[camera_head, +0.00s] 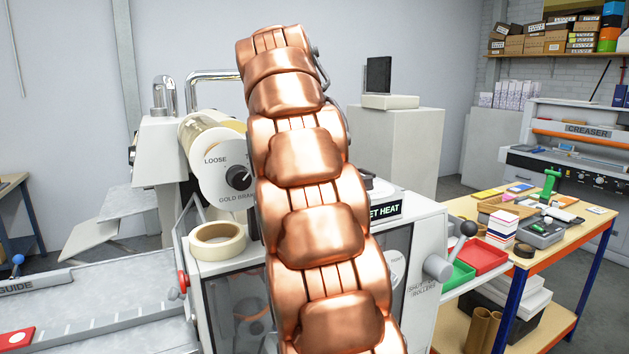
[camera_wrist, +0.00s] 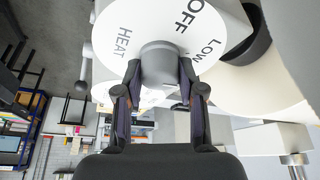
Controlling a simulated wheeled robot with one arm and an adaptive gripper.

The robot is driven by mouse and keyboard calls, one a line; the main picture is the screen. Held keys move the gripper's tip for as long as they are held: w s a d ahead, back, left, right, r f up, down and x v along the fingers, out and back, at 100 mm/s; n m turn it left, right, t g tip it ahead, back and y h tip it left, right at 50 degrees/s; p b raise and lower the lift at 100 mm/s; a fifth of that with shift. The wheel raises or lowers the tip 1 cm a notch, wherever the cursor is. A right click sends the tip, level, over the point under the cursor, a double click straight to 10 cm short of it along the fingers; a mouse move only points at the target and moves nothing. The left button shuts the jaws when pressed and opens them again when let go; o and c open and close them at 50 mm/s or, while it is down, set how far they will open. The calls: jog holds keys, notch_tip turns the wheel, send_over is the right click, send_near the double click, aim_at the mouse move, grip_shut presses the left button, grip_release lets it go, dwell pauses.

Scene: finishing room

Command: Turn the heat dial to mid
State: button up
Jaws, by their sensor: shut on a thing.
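The heat dial is a white disc (camera_wrist: 142,22) with a grey round knob (camera_wrist: 160,52) at its middle. In the wrist view it reads HEAT, OFF and LOW; no mid mark shows, and I cannot tell where the knob points. My gripper (camera_wrist: 159,76) is shut on the knob, with one dark finger on each side. In the head view my copper arm covers the gripper and the heat dial. Part of a SET HEAT label (camera_head: 385,210) shows beside the arm.
A gold brake dial (camera_head: 238,178) marked LOOSE and a tape roll (camera_head: 217,241) are left of my arm. A lever with a black ball (camera_head: 468,229) sticks out right of the machine. A cluttered workbench (camera_head: 535,262) stands further right.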

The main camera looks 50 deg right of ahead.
jog(key=shift+m, duration=0.3)
jog(key=o, duration=1.1)
jog(key=shift+o, duration=0.2)
